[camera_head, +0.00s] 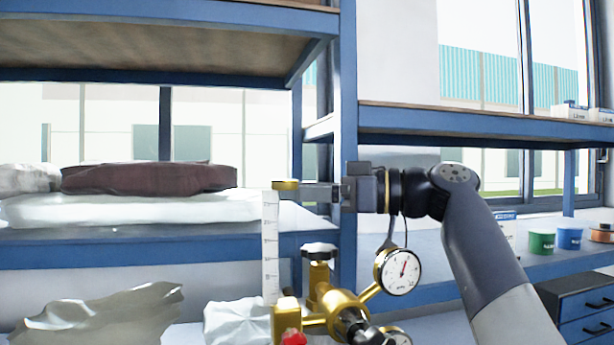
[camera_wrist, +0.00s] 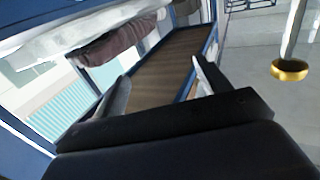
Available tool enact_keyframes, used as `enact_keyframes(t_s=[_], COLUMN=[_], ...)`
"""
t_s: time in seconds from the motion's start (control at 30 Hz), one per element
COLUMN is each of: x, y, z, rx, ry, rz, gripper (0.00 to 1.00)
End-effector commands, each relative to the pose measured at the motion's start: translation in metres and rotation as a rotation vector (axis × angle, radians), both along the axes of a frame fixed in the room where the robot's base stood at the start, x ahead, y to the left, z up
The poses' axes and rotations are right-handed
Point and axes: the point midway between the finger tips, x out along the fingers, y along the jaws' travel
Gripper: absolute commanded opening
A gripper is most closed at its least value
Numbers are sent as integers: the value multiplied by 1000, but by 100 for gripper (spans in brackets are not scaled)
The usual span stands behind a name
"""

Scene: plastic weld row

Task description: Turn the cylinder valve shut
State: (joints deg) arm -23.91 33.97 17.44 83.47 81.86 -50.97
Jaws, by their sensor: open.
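The brass valve and regulator assembly (camera_head: 318,275) stands at the bottom centre of the head view. A clear scaled flow tube (camera_head: 271,245) with a gold cap (camera_head: 286,185) rises left of the knob. The cap is by my fingertips in the head view; in the wrist view it (camera_wrist: 290,70) is right of the fingers, outside the jaws. The knob is not visible there.
A round dial gauge (camera_head: 398,271) is right of the knob, below my wrist. A red knob (camera_head: 293,338) is at the bottom edge. A blue shelf post (camera_head: 347,110) stands behind my gripper. Wrapped bundles (camera_head: 150,178) lie on the left shelf; coloured spools (camera_head: 569,238) stand right.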

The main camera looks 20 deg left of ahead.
Motion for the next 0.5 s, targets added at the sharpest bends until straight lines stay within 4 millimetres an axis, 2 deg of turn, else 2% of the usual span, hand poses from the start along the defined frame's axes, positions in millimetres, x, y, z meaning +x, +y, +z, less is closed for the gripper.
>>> enact_keyframes(t_s=[0.17, 0.5], x=[0, 2], y=[0, -1], z=[8, 6], rx=[-1, -3], ry=[1, 2], rz=[0, 5], gripper=[72, 72])
